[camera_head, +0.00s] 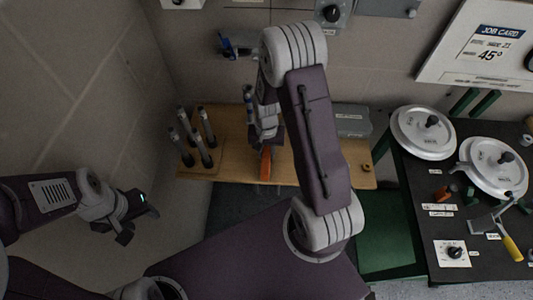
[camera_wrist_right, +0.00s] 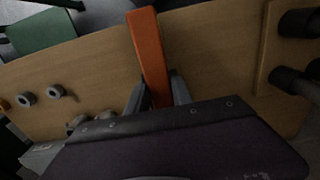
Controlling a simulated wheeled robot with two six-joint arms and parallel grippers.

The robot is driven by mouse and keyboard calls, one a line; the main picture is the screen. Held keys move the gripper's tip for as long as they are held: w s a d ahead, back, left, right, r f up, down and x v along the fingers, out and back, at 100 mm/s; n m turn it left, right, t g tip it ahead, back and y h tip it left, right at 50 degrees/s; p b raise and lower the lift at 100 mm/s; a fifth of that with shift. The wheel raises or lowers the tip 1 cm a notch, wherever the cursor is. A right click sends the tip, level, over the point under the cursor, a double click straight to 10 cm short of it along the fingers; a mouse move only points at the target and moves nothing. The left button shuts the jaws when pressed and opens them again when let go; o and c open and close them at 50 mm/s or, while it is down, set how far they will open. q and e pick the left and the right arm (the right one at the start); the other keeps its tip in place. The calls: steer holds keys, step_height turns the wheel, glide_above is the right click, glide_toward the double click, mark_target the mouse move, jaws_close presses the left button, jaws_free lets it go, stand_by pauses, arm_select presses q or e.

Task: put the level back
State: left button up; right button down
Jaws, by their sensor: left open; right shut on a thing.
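The level is an orange bar (camera_wrist_right: 149,55). In the right wrist view it stands out from between the fingers of my right gripper (camera_wrist_right: 158,92), which is shut on it. In the head view the orange level (camera_head: 265,164) shows below my right gripper (camera_head: 266,143), over the wooden board; my right arm hides part of that area. I cannot tell whether the level touches the board. My left gripper (camera_head: 133,222) is open and empty at the lower left, away from the board.
The wooden board (camera_head: 225,160) carries several dark upright cylinders (camera_head: 205,138) at its left and a grey box (camera_head: 353,120) at its right. A job card (camera_head: 490,45) is at upper right.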

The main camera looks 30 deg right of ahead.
mark_target(266, 150)
steer(key=shift+w+f, duration=0.15)
steer(key=shift+f, duration=0.5)
steer(key=shift+f, duration=0.1)
steer(key=c, duration=1.1)
jaws_free()
step_height(266, 150, up, 12)
steer(key=shift+r+p, duration=0.2)
steer(key=shift+p, duration=0.25)
steer(key=s+a+n, duration=0.1)
steer(key=s+n, duration=0.1)
steer(key=s, duration=0.1)
steer(key=s+a+r+n, duration=0.1)
steer(key=s+a+n, duration=0.1)
steer(key=s, duration=0.1)
steer(key=s+a+n+t, duration=0.1)
steer(key=s+a+n, duration=0.1)
steer(key=s, duration=0.1)
steer(key=shift+r, duration=0.25)
